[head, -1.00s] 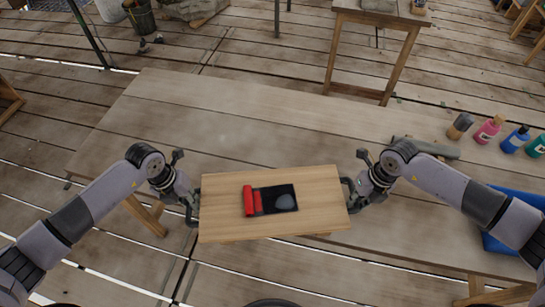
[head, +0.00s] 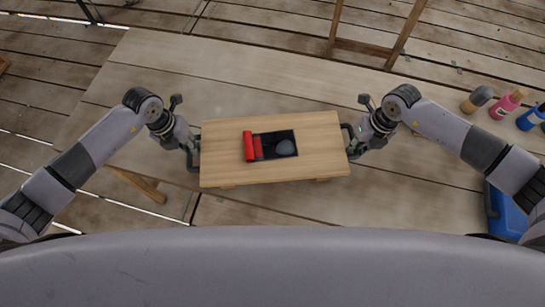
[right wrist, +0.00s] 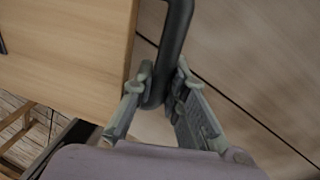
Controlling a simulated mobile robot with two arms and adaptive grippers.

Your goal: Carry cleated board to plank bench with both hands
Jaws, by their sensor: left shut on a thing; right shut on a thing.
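The cleated board (head: 310,165) is a light wooden board with a dark handle at each short end. A red roll (head: 249,146) and a dark rectangular piece with a rounded grey thing (head: 285,148) lie on it. My left gripper (head: 192,150) is shut on the left handle, and my right gripper (head: 352,145) is shut on the right handle. The right wrist view shows my right fingers (right wrist: 160,95) around the dark handle (right wrist: 174,45) beside the board's edge. The board looks about level over the near part of the plank bench (head: 240,80); I cannot tell whether it touches.
Several bottles, one pink (head: 507,103), and a brush (head: 477,99) stand at the bench's right side. A blue case (head: 507,212) is at the lower right. The bench top beyond the board is clear. A wooden stand (head: 365,47) is behind the bench.

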